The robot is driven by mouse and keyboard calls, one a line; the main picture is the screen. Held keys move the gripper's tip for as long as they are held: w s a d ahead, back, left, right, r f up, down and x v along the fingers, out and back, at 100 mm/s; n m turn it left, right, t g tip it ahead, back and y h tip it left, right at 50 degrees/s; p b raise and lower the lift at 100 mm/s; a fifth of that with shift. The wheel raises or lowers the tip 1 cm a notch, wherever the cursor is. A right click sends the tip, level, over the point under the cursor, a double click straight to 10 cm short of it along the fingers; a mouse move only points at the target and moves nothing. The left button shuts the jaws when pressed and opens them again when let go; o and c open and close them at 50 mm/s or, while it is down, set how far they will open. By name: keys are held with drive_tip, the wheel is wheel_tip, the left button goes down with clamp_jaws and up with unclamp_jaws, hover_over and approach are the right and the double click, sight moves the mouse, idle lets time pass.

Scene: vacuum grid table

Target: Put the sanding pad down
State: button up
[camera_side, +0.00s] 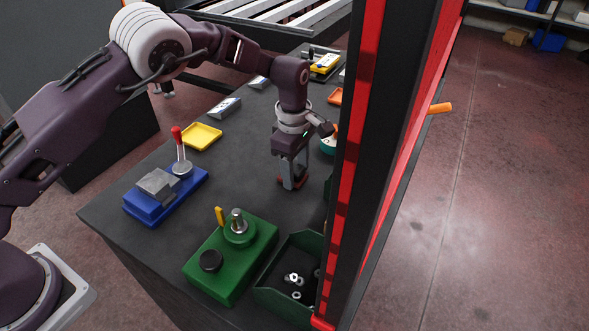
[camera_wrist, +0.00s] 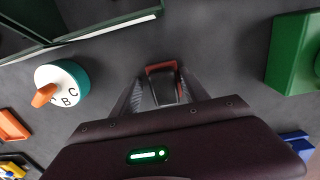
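The sanding pad (camera_side: 293,184) has a reddish-brown base and a grey upper part. In the side view it is at the lower end of my gripper (camera_side: 291,174), at or just above the dark table top (camera_side: 240,150); I cannot tell whether it touches. In the wrist view the pad (camera_wrist: 162,68) shows between the two fingers of my gripper (camera_wrist: 163,90), which are shut on its grey part. The fingers hide part of the pad.
A green block with a metal post (camera_side: 229,262) and a green bin of nuts (camera_side: 274,277) stand nearer the camera. A blue fixture with a red lever (camera_side: 166,194) and a yellow tray (camera_side: 201,136) are left. A lettered dial (camera_wrist: 60,86) is nearby. Bare table lies left of my gripper.

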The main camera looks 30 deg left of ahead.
drive_tip(key=shift+s+f, duration=0.55)
drive_tip(key=shift+f, duration=0.1)
wheel_tip(320, 180, up, 14)
drive_tip(key=shift+w+f, duration=0.2)
drive_tip(key=shift+f, duration=0.05)
drive_tip(key=s+a+r+m+t+h, duration=0.1)
drive_tip(key=s+a+r+m, duration=0.35)
drive_tip(key=s+r, duration=0.35)
drive_tip(key=s+a+r+m+t, duration=0.1)
drive_tip(key=s+a+r+m, duration=0.35)
drive_tip(key=s+r, duration=0.35)
drive_tip(key=s+a+f+m+t, duration=0.1)
drive_tip(key=s+m, duration=0.3)
drive_tip(key=s, duration=0.5)
drive_tip(key=s+a+f+m+t+y, duration=0.1)
drive_tip(key=s+a+f+m+t, duration=0.1)
drive_tip(key=s+m, duration=0.3)
drive_tip(key=s+a, duration=0.1)
drive_tip(key=s, duration=0.3)
drive_tip(key=shift+s+a+f, duration=0.2)
drive_tip(key=shift+s+f, duration=0.05)
drive_tip(key=shift+s, duration=0.15)
drive_tip(key=shift+o, duration=0.5)
